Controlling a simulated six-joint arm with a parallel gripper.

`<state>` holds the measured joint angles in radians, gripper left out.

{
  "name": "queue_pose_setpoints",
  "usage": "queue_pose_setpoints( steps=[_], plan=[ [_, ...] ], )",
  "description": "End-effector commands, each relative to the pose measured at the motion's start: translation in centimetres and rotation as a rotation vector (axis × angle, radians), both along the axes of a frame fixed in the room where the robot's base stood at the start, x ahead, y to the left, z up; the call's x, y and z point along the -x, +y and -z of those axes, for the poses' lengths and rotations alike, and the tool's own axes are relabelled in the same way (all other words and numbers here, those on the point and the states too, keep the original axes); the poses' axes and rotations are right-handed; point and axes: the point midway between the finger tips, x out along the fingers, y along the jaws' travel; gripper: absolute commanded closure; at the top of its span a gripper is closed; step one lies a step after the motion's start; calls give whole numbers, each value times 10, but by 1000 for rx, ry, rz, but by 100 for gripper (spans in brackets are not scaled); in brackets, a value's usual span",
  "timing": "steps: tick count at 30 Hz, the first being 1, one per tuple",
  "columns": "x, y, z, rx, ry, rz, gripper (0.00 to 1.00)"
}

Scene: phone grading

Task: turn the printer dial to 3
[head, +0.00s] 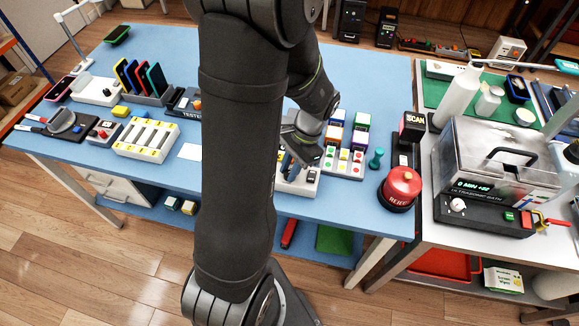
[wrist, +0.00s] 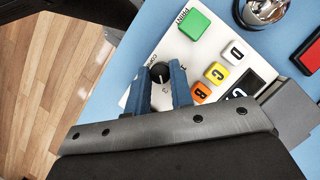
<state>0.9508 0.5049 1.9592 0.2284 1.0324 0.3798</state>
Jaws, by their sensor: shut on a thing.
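The printer is a white box (head: 305,187) on the blue table, partly hidden by my arm in the head view. In the wrist view its white panel (wrist: 207,50) carries a black round dial (wrist: 160,74) with small printed marks around it, including a 3 below. The dial's exact pointing is hard to read. My gripper (wrist: 161,69) has its two blue fingers on either side of the dial, shut on it. In the head view my gripper (head: 292,160) is low over the printer.
The printer panel also has a green PRINT button (wrist: 194,23) and lettered buttons (wrist: 216,73) close to the fingers. Wooden floor shows beyond the table edge.

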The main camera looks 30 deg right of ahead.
Motion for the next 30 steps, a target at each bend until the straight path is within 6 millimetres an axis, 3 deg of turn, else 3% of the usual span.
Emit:
queue_pose_setpoints(
  steps=[23,24,27,30],
  plan=[
    [0,0,0,1,-1,104,100],
    [0,0,0,1,0,104,75],
    [0,0,0,1,0,104,58],
    [0,0,0,1,-1,103,58]
  ],
)
